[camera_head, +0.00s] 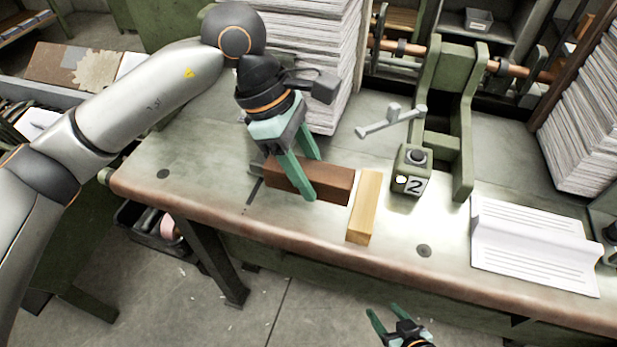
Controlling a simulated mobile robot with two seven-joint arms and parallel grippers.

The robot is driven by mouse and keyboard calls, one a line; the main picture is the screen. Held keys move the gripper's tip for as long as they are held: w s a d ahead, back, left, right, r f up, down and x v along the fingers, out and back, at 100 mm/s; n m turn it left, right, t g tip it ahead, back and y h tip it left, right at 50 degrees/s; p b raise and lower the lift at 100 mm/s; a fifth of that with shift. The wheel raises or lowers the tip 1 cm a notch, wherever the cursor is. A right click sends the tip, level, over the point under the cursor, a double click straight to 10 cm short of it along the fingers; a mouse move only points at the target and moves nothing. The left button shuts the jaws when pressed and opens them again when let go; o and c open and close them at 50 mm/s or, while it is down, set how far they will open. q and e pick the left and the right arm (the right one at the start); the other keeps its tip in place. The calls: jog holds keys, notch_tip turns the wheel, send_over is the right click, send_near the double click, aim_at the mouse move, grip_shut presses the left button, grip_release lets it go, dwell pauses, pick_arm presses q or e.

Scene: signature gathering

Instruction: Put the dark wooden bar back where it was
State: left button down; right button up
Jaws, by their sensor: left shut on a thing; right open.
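The dark wooden bar (334,184) lies level at the bench's front part, left of centre in the head view. My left gripper (310,180) comes down over it from above and is shut on it, with one green finger in front of the bar. The far finger's lower end is hidden behind the bar. I cannot tell whether the bar touches the bench top. A light wooden bar (363,208) lies just right of its right end. My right gripper (385,324) is open and empty at the bottom edge, in front of the bench.
The bench top (210,170) is bare to the left. An open white booklet (530,245) lies further right. Tall paper stacks (325,50) stand behind.

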aim_at(309, 174)
pick_arm(q)
jog(key=w+f, duration=0.3)
jog(key=f, duration=0.2)
jog(key=shift+w+p, duration=0.35)
notch_tip(309, 174, down, 3)
jog(key=shift+w+r+p, duration=0.1)
jog(key=shift+w+p, duration=0.05)
jog(key=shift+p, duration=0.5)
jog(key=shift+f, duration=0.4)
jog(key=shift+c, duration=1.6)
grip_release()
jog(key=shift+a, duration=0.1)
jog(key=shift+r, duration=0.25)
jog(key=b+v, duration=0.2)
jog(key=v, duration=1)
